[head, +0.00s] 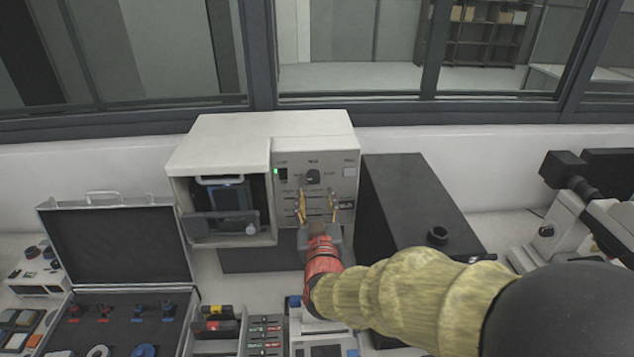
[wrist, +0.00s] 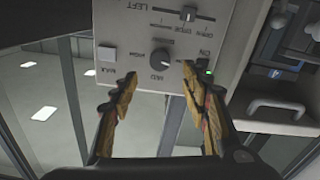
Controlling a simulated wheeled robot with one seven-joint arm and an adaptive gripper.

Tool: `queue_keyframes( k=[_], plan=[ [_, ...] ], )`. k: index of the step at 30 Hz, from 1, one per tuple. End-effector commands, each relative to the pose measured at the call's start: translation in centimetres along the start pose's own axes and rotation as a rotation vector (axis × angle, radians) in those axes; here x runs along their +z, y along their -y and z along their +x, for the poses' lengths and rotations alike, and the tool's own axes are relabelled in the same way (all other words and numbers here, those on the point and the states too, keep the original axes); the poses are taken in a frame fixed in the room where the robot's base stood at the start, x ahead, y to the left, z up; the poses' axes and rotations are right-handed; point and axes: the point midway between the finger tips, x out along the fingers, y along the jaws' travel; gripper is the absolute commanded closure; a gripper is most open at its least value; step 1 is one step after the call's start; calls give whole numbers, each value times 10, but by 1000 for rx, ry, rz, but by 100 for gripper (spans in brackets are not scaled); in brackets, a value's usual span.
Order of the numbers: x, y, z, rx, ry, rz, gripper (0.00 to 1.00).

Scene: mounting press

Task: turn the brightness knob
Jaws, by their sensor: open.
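A round dark knob (head: 313,176) sits on the upper front panel of the white press unit (head: 225,135). It also shows in the wrist view (wrist: 159,58), with small lettering around it. I cannot read a brightness label on it. My gripper (head: 317,203) is in front of the panel, below the knob in the head view. Its two yellow-brown fingers are apart with nothing between them. In the wrist view my gripper (wrist: 159,76) has a fingertip to each side of the knob's line, and the knob appears beyond the tips, not clasped.
A green-lit switch (head: 282,174) and a pale square button (head: 349,171) flank the knob. The unit's handled chamber door (head: 222,224) is at left. A black box (head: 415,200) stands close at right, a microscope (head: 565,215) further right. An open case (head: 115,245) lies at left.

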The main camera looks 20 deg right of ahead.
Motion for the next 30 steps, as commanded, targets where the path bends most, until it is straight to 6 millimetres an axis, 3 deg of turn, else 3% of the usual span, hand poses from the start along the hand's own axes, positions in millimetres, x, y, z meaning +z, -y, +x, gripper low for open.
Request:
queue_keyframes(
  k=[15, 26, 30],
  plan=[
    [1, 0, 68, -1, 3, 0, 54],
    [1, 1, 73, -3, 3, 1, 54],
    [1, 1, 73, -3, 3, 1, 61]
  ],
)
